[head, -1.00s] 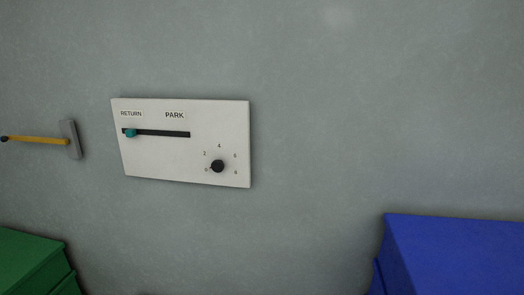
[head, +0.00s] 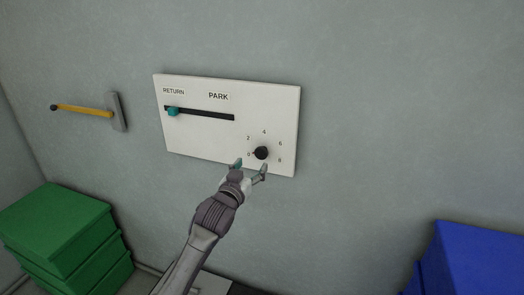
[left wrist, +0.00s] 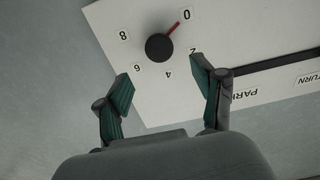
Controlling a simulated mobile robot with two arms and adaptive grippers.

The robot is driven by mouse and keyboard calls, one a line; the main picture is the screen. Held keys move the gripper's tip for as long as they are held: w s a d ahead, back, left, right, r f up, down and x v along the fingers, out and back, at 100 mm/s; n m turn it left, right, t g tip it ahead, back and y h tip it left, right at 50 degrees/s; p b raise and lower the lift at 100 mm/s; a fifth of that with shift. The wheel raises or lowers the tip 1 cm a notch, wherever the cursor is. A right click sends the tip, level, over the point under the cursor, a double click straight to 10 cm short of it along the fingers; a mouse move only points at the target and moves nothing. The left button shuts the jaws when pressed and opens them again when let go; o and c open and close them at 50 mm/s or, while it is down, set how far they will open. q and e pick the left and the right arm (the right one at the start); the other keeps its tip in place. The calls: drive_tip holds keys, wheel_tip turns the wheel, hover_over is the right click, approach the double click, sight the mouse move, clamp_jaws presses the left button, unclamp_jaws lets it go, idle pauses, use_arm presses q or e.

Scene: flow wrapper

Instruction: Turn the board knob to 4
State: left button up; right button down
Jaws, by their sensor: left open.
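A white board (head: 200,145) is mounted on the grey wall. Its black round knob (head: 261,153) sits at the lower right, with the numbers 0, 2, 4, 6 and 8 around it. In the left wrist view the knob (left wrist: 159,47) has a red pointer (left wrist: 173,28) aimed at 0. My left gripper (head: 251,168) is open in front of the board, just below the knob. In the left wrist view its two green-padded fingers (left wrist: 166,88) are apart, with the knob beyond their tips and nothing between them. My right gripper is out of view.
The board also has a slot with a teal slider (head: 173,111) at its left end under RETURN, with PARK to the right. Green boxes (head: 62,228) stand lower left, a blue box (head: 480,262) lower right.

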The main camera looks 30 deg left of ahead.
sight(261, 153)
use_arm(q)
drive_tip(key=p+x, duration=0.1)
drive_tip(key=x, duration=0.7)
drive_tip(key=shift+f, duration=0.1)
drive_tip(key=shift+c, duration=0.9)
drive_tip(key=c, duration=0.9)
drive_tip(key=shift+c, duration=0.2)
drive_tip(key=shift+m+p, duration=0.3)
